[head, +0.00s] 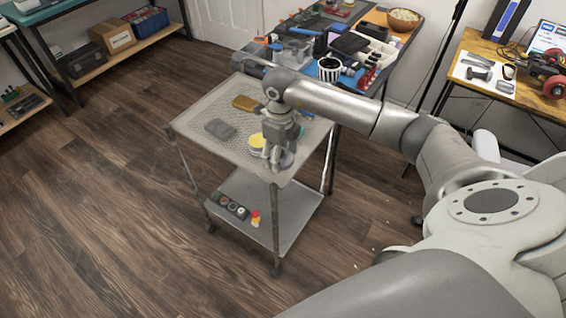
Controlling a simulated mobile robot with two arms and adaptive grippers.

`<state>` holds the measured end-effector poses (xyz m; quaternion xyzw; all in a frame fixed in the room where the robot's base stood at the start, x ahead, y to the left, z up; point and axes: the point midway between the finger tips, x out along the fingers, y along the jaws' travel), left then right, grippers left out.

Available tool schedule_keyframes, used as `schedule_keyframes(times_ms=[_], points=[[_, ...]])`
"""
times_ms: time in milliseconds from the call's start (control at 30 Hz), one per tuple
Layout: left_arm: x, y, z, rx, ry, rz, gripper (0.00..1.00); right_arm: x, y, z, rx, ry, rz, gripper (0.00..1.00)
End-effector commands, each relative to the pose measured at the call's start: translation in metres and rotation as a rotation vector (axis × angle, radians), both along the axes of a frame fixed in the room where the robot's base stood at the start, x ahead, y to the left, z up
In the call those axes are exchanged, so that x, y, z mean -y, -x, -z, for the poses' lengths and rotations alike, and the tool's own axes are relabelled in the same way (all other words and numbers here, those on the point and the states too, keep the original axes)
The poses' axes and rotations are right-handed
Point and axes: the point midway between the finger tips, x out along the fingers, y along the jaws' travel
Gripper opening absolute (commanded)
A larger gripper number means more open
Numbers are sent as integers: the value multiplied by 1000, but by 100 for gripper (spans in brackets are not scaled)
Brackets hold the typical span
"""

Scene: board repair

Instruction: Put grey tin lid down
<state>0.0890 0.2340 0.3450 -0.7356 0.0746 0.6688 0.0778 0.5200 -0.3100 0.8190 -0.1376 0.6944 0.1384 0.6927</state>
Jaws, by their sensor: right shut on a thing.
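My right gripper (275,160) points down over the near right corner of the wheeled metal cart's top (202,112). It is shut on the grey tin lid (288,158), a grey round piece that shows partly at the fingers. The fingers hide much of the lid, and I cannot tell whether it touches the cart top. A yellow round tin (256,142) with a pale top stands just left of the gripper. My left gripper is not in view.
A grey flat piece (220,129) and a mustard-coloured one (245,103) lie on the cart top. Its left part is clear. Several small round items (231,206) and a red-and-yellow item (255,218) sit on the lower shelf. A cluttered workbench (398,38) stands behind.

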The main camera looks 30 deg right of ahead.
Motion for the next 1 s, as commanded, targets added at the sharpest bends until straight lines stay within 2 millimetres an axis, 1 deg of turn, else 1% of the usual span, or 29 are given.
schedule_keyframes(times_ms=[33, 233, 333, 400, 500, 600, 833, 1000], points=[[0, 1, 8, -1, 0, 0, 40, 3, -2, 7, 1, 0, 1, 47], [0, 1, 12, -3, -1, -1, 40, 8, -5, 11, 2, -1, 0, 47], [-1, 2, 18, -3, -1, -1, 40, 11, -7, 18, 2, -1, 1, 47], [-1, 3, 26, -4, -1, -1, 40, 15, -9, 25, 1, 0, 2, 47], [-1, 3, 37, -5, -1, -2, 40, 13, -8, 42, 0, -1, -1, 47], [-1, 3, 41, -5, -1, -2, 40, 14, -8, 50, 1, 0, -1, 47], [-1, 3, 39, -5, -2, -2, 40, 14, -8, 48, 1, 1, -1, 47], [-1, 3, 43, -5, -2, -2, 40, 14, -8, 53, 1, 1, 0, 47]])
